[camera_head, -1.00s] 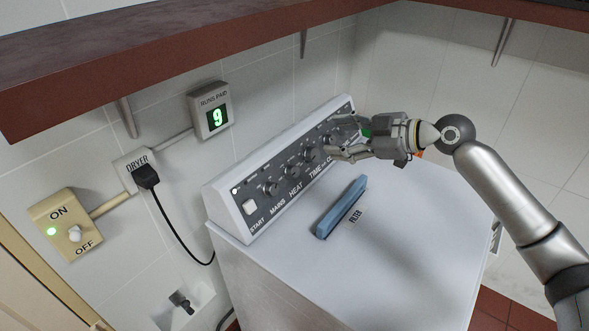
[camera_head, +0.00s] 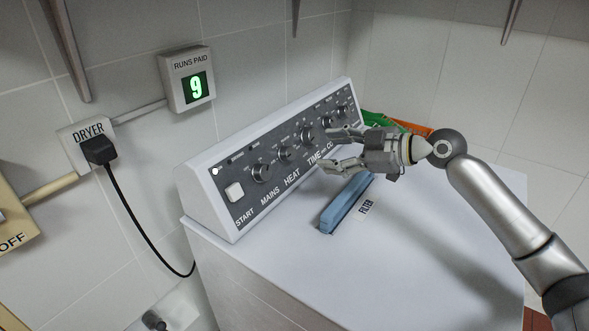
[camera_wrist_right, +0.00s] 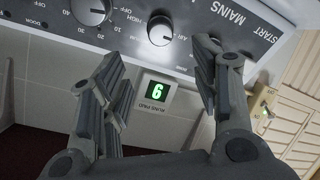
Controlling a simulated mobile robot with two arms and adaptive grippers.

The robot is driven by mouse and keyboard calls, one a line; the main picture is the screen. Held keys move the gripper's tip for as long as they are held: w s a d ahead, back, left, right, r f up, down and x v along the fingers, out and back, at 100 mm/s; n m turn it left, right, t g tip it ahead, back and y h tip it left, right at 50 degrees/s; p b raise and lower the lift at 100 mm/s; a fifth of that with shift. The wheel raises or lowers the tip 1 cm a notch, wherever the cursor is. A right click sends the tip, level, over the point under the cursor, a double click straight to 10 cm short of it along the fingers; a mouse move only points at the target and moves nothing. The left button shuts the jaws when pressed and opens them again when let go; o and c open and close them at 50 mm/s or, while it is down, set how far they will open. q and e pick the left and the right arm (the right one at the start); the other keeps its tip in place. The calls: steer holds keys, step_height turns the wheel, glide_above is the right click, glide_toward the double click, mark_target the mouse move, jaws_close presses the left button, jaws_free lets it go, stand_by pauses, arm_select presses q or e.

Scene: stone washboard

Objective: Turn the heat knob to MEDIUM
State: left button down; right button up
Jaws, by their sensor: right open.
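The heat knob (camera_head: 284,154) is a dark round dial on the grey panel of the dryer (camera_head: 208,200), above the HEAT label. It also shows in the right wrist view (camera_wrist_right: 160,30), with HIGH and AIR printed beside it. A pale mark shows on its face; I cannot tell its exact setting. My right gripper (camera_head: 331,150) is open and empty, its fingers pointing left at the panel. The knob lies ahead of the gap between them, apart from both fingertips. The MEDIUM mark is not readable. My left gripper is out of view.
The mains knob (camera_head: 261,172) and time knob (camera_head: 307,135) flank the heat knob closely. A blue filter handle (camera_head: 345,204) stands up from the white top under my gripper. A runs-paid display (camera_head: 187,79) reads 9. Green and orange items (camera_head: 414,128) are behind my wrist.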

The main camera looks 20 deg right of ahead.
mark_target(292, 154)
steer(key=p+x, duration=0.1)
steer(key=x, duration=0.4)
steer(key=p+x, duration=0.2)
steer(key=x, duration=0.4)
steer(key=shift+d+f, duration=0.1)
steer(key=shift+f, duration=0.15)
steer(key=c, duration=1)
